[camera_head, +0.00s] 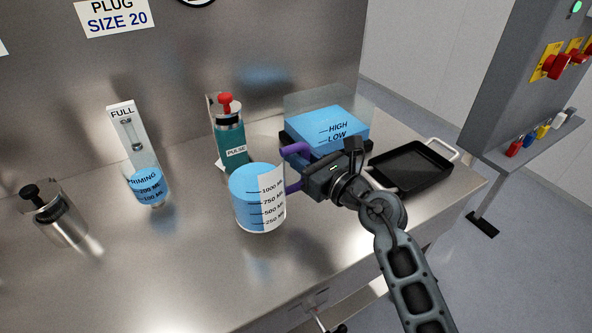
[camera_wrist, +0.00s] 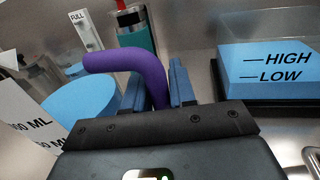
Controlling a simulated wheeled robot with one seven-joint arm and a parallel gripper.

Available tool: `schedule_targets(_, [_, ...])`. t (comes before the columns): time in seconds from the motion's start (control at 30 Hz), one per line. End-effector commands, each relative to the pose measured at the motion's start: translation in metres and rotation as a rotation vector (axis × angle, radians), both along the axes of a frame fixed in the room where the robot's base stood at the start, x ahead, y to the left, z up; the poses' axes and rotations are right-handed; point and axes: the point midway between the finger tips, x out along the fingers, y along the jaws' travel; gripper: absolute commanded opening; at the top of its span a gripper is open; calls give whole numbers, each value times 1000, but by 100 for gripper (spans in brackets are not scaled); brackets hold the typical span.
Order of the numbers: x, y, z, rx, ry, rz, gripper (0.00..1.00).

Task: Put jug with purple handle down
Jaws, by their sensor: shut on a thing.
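The jug (camera_head: 247,213) is a clear cylinder of blue liquid with a white scale marked up to 1000 ML. It is upright at the middle of the steel bench; I cannot tell if its base touches the bench. Its purple handle (camera_head: 296,149) points right, toward my arm. My gripper (camera_head: 305,172) is shut on the handle from the right. In the wrist view the purple handle (camera_wrist: 125,60) rises between my two blue-grey fingers, with the jug (camera_wrist: 85,106) to the left.
Behind the jug stands the teal PULSE cylinder (camera_head: 232,146) with a red knob. A blue HIGH/LOW tank (camera_head: 325,128) is behind my gripper, and a black tray (camera_head: 411,166) lies to the right. The PRIMING container (camera_head: 147,183) stands left. The bench front (camera_head: 190,265) is clear.

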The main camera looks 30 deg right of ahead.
Motion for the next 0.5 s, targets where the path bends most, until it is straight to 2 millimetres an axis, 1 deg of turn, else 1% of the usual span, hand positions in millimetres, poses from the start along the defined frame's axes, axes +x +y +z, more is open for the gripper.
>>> schedule_targets(0.13, [5,4,-7,0,0,0,0])
schedule_targets(0.3, [5,4,-33,2,1,-1,0])
schedule_targets(0.37, [5,4,-40,2,1,-1,0])
schedule_targets(0.5, [5,4,-44,0,-1,0,0])
